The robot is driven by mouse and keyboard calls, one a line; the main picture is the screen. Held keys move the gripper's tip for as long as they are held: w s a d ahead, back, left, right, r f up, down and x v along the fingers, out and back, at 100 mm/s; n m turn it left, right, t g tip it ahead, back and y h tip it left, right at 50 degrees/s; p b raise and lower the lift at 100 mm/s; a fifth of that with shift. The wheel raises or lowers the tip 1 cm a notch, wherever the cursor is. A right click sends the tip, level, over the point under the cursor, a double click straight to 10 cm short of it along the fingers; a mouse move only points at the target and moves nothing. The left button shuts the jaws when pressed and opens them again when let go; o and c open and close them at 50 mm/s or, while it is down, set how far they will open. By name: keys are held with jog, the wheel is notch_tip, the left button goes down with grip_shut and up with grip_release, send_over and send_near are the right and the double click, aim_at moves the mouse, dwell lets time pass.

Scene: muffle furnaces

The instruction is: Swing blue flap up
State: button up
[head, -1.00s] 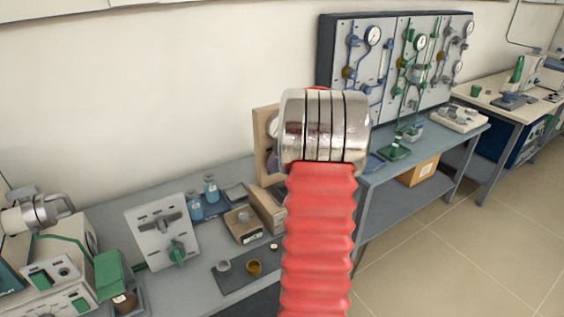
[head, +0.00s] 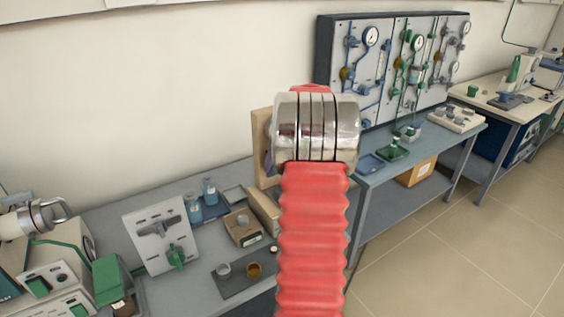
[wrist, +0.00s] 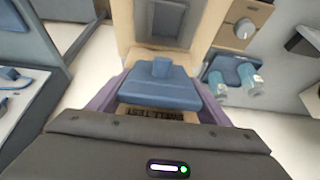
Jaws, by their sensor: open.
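The blue flap (wrist: 160,90) is a flat plate with a raised tab in the middle, centred in the wrist view just ahead of my gripper. It sits on a beige unit whose tall panel (head: 261,150) shows in the head view. My gripper (wrist: 159,77) is open, with a purplish finger along each side of the flap. I cannot tell whether either finger touches it. In the head view my silver wrist and red arm hide the flap and most of the unit.
Blue bottles (wrist: 250,82) and a beige box with a knob (wrist: 242,28) stand to the right in the wrist view. In the head view, a white panel with a green knob (head: 160,233) stands left. A gauge board (head: 395,70) stands at the back right.

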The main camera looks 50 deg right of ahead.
jog(key=o, duration=0.4)
jog(key=v, duration=1.3)
jog(key=shift+s+r, duration=0.15)
jog(key=shift+r, duration=0.15)
jog(key=shift+s, duration=0.1)
